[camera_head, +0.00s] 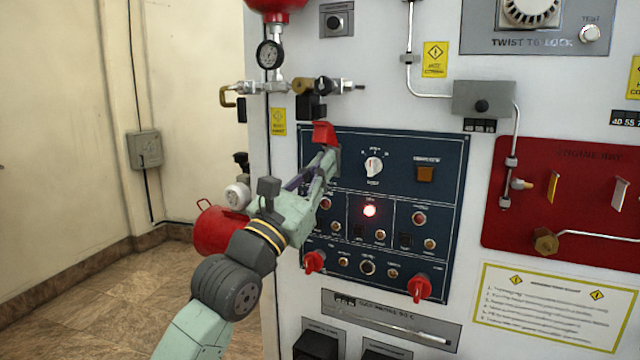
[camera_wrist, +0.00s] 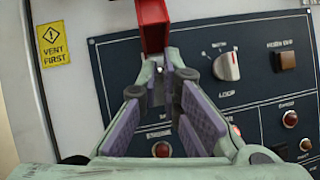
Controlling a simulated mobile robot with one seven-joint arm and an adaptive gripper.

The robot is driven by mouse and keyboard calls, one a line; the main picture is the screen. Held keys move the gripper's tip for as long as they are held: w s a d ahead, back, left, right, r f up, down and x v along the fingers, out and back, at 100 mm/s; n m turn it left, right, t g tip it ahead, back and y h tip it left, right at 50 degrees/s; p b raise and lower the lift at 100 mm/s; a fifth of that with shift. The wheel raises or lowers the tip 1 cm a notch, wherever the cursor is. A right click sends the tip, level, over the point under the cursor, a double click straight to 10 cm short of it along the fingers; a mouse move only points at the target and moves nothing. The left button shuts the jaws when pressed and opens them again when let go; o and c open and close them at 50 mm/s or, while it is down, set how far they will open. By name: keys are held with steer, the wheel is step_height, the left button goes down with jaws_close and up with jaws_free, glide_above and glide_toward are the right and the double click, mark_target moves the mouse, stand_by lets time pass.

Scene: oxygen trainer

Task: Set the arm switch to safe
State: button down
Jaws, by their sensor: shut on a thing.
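The navy control panel (camera_head: 390,155) is on the front of the white cabinet. At its upper left a red switch guard (camera_head: 323,133) is flipped up; it also shows at the top of the wrist view (camera_wrist: 153,27). My gripper (camera_head: 328,160) reaches the panel just below this guard. In the wrist view my fingertips (camera_wrist: 172,62) come together right under the guard, shut on the arm switch. The switch lever is mostly hidden between the fingertips, so its position cannot be told.
A white rotary knob (camera_head: 374,167) and an amber square button (camera_head: 425,174) are right of my gripper. A red lamp (camera_head: 370,211) is lit below. Red handles (camera_head: 314,261) (camera_head: 420,288) stick out at the lower corners. A gauge (camera_head: 269,54) and pipes are above.

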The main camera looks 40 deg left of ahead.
steer(key=shift+w+f+t+b, duration=0.1)
steer(key=shift+f+t+b, duration=0.25)
steer(key=shift+t+b, duration=0.45)
steer(key=shift+r, duration=0.15)
steer(key=c, duration=1.8)
jaws_free()
steer(key=v, duration=1.2)
steer(key=shift+r, duration=0.1)
